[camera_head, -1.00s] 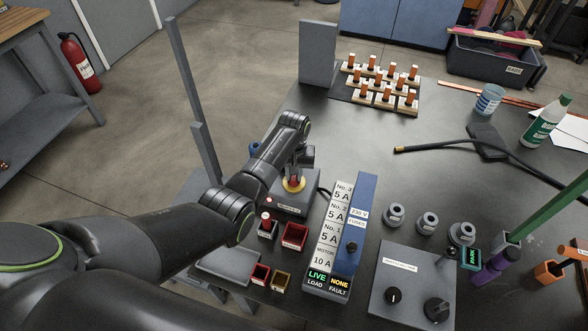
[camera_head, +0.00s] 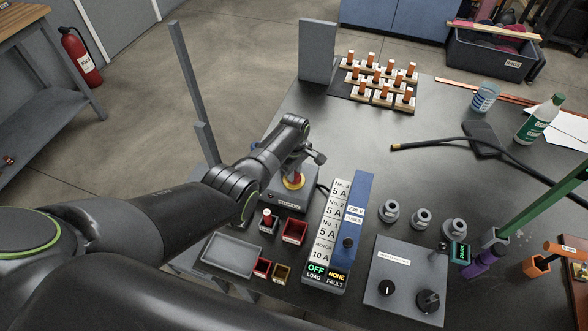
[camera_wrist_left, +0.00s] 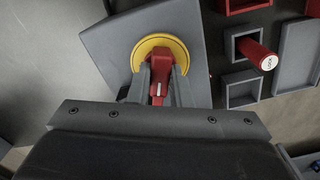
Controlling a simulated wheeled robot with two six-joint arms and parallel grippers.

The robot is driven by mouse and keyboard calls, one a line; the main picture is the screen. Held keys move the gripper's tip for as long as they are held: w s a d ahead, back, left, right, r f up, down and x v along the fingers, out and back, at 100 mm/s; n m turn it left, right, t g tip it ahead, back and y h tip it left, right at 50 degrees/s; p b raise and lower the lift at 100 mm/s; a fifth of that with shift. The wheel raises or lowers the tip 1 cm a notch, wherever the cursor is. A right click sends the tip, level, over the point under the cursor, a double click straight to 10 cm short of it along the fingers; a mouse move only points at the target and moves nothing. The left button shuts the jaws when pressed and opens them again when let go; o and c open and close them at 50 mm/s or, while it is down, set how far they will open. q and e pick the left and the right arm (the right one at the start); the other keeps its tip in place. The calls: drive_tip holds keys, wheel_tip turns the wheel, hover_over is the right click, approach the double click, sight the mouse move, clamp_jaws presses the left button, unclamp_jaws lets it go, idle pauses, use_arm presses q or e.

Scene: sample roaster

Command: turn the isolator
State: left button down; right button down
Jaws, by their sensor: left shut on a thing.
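The isolator is a grey box (camera_head: 277,203) with a yellow disc (camera_head: 294,183) and a red handle, on the bench left of the fuse panel. In the left wrist view the yellow disc (camera_wrist_left: 147,46) and red handle (camera_wrist_left: 158,68) show from close up. My left gripper (camera_wrist_left: 159,88) is shut on the red handle, one grey finger on each side. In the head view the gripper (camera_head: 298,170) is over the disc, and it hides most of the handle. The panel's load display (camera_head: 316,271) reads OFF and its fault display (camera_head: 337,276) reads NONE. My right gripper is not in view.
Small red and grey bins (camera_head: 294,231) and a grey tray (camera_head: 230,255) stand in front of the isolator. The fuse panel (camera_head: 333,222) is close on its right, with a grey knob box (camera_head: 404,283) beyond.

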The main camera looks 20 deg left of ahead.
use_arm(q)
drive_tip(key=shift+n+p, duration=0.35)
drive_tip(key=shift+n, duration=1.65)
drive_tip(key=c, duration=1.3)
unclamp_jaws()
drive_tip(key=shift+r, duration=0.1)
